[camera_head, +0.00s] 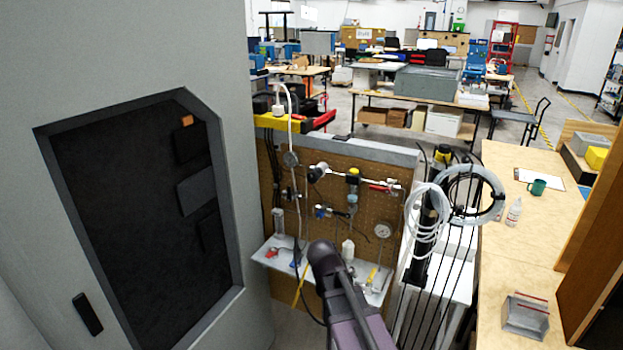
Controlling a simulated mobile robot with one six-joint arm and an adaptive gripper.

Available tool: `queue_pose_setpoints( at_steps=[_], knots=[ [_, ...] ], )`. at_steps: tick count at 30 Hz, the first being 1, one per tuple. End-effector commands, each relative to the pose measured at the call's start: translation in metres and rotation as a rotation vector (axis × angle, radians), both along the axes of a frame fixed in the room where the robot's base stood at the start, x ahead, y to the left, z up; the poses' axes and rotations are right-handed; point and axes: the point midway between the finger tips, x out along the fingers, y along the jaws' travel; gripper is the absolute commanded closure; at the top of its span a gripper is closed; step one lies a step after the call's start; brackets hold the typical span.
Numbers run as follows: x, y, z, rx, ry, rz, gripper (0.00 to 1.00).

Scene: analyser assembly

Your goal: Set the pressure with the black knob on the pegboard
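The pegboard (270,190) is a brown perforated panel with a grey top edge, standing in the middle of the view. A small black knob (316,173) shows at the left end of a silver pipe fitting on its upper part. A round gauge (383,231) is at its lower right, and another round gauge (291,159) is at its upper left. My dark purple arm rises from the bottom edge in front of the pegboard's lower part. I see no gripper fingers.
A white shelf (262,256) with small tools runs below the pegboard. A tall grey cabinet (215,100) stands close on the left. Coiled white tubing (494,213) and black rods stand at the right, beside a wooden bench (525,245).

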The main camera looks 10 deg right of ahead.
Motion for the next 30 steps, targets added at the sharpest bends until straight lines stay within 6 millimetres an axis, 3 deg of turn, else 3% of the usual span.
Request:
queue_pose_setpoints(
  at_steps=[1, 10, 18, 24, 30],
  knots=[
    [0.021, 0.001, 0.007, -0.075, -0.006, 0.075, 0.07],
    [0.116, 0.013, 0.062, -0.599, 0.03, 0.53, 0.07],
    [0.192, 0.061, 0.122, -1.109, 0.158, 0.877, 0.07],
    [0.225, 0.1, 0.153, -1.399, 0.267, 1.03, 0.07],
    [0.236, 0.118, 0.166, -1.526, 0.325, 1.085, 0.07]
  ],
)
